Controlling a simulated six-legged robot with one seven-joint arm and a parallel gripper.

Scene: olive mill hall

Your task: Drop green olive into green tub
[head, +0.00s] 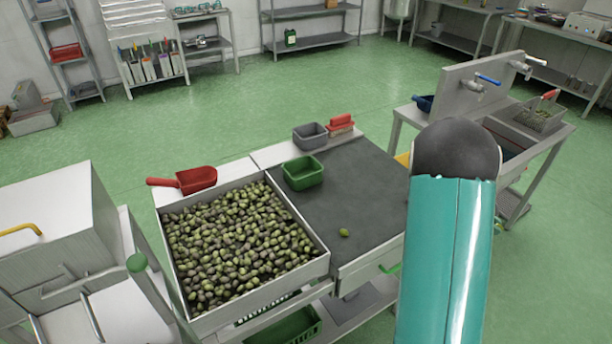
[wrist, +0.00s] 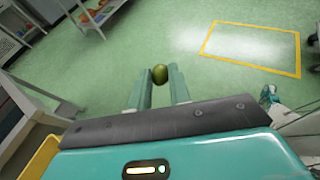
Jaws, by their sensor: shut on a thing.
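My gripper (wrist: 160,76) is shut on a green olive (wrist: 160,74), which sits between the fingertips in the wrist view, above the green floor. In the head view my teal arm reaches out at the right and hides the gripper and the held olive. The green tub (head: 303,173) stands upright on the far left part of the dark mat (head: 350,190), left of my arm. Its visible inside looks empty. Another green olive (head: 344,233) lies alone on the mat, nearer than the tub.
A large tray of mixed olives (head: 322,262) stands left of the mat, with a red scoop (head: 197,179) behind it. A sink bench (head: 470,95) stands at right.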

